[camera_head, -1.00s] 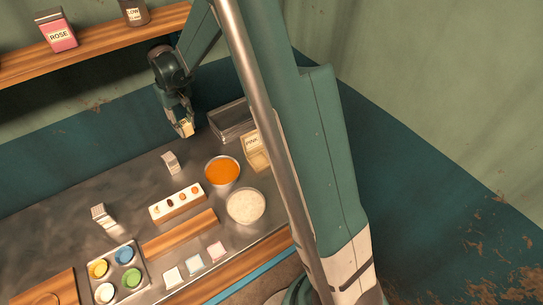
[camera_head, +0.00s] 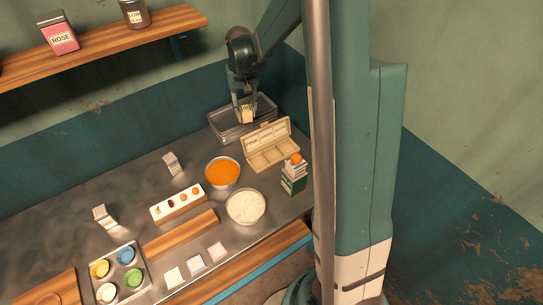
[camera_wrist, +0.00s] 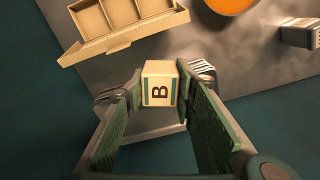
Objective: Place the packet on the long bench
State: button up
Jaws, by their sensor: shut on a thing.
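My gripper (camera_head: 245,104) is shut on a small cream packet (camera_head: 247,115). In the wrist view the packet (camera_wrist: 158,84) shows a black letter B and blue stripes, and it sits between the green fingers of my gripper (camera_wrist: 158,92). The gripper hangs over the grey metal tray (camera_head: 220,128) at the back right of the long bench. I cannot tell whether the packet touches the tray. The long bench (camera_head: 130,190) has a grey metal top.
An open cardboard box (camera_head: 272,155) with compartments is right of the tray. A carton with an orange top (camera_head: 294,178), an orange bowl (camera_head: 222,173) and a white bowl (camera_head: 246,207) stand nearby. The bench's back left is clear. A wooden shelf (camera_head: 100,58) hangs above.

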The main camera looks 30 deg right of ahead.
jog(key=shift+m, duration=0.3)
jog(key=s+d, duration=0.4)
jog(key=d, duration=0.1)
jog(key=s+d+r, duration=0.1)
jog(key=s+d, duration=0.2)
jog(key=shift+s+r+p, duration=0.1)
jog(key=shift+p, duration=0.2)
jog(key=s+d+f+n+b, duration=0.1)
jog(key=s+d+f+n, duration=0.1)
jog(key=s, duration=0.5)
jog(key=s+d+f+n+b, duration=0.1)
jog(key=s+d+f+n, duration=0.1)
jog(key=s, duration=0.5)
jog(key=shift+s+d+f+n+b, duration=0.15)
jog(key=shift+s+f+n+b, duration=0.2)
jog(key=shift+f, duration=0.4)
jog(key=shift+w+f+b, duration=0.1)
jog(key=shift+f+b, duration=0.25)
jog(key=shift+f, duration=2.6)
jog(key=shift+f, duration=2.05)
jog(key=shift+f+b, duration=0.2)
jog(key=shift+b, duration=0.2)
jog(key=o, duration=0.9)
